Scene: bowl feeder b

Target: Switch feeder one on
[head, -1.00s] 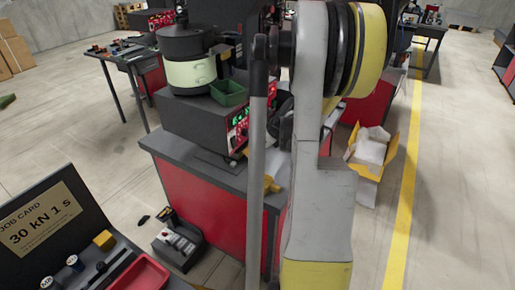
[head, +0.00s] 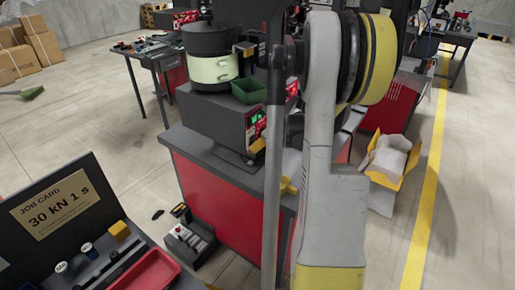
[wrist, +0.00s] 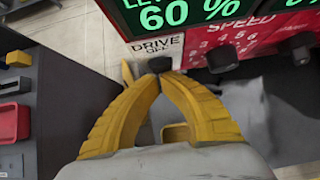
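The bowl feeder (head: 208,72), a black bowl on a pale green drum, stands on a dark control box (head: 215,118) with a red front panel. In the wrist view the panel shows a green "60 %" display (wrist: 170,13) and a white label (wrist: 158,45) reading DRIVE OFF. A black switch knob (wrist: 158,65) sits just below that label. My gripper (wrist: 160,76) has its yellow fingertips close together right at the knob's lower edge. I cannot tell whether they touch it. In the head view my arm and column hide much of the panel.
A second black knob (wrist: 221,56) is right of the switch, below the red SPEED scale. A green tray (head: 248,91) sits on the control box. A job card stand (head: 60,205) is at lower left. An open yellow carton (head: 392,160) lies on the floor at right.

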